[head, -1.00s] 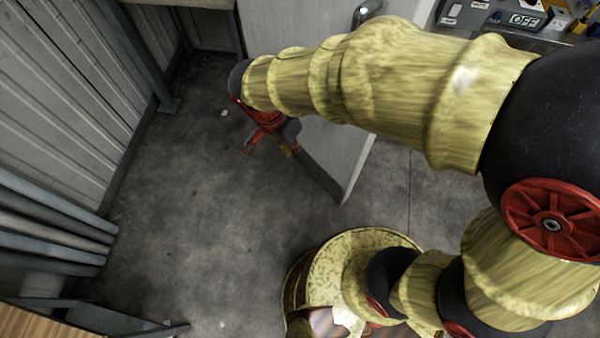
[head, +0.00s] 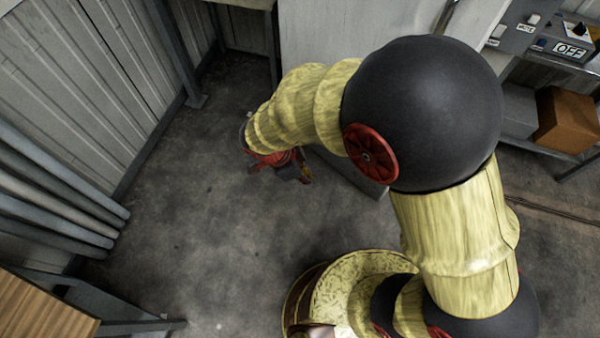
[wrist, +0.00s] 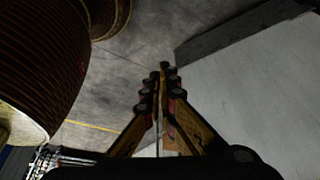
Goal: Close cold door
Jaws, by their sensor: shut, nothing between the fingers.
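The cold door (head: 325,40) is a large pale panel standing upright at the top centre of the head view, with a dark lower strip. My arm covers much of it. In the wrist view the door (wrist: 250,100) is a pale surface filling the right side, with a dark grey strip along its edge. My gripper (head: 303,178) is low, close to the door's left face in the head view. In the wrist view my gripper (wrist: 163,72) has its fingers together and empty, pointing along the door. I cannot tell whether it touches the door.
Corrugated wall panels (head: 85,80) and grey pipes (head: 55,195) line the left. A wooden-topped table (head: 40,310) is at lower left. Concrete floor (head: 190,220) is clear at centre left.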

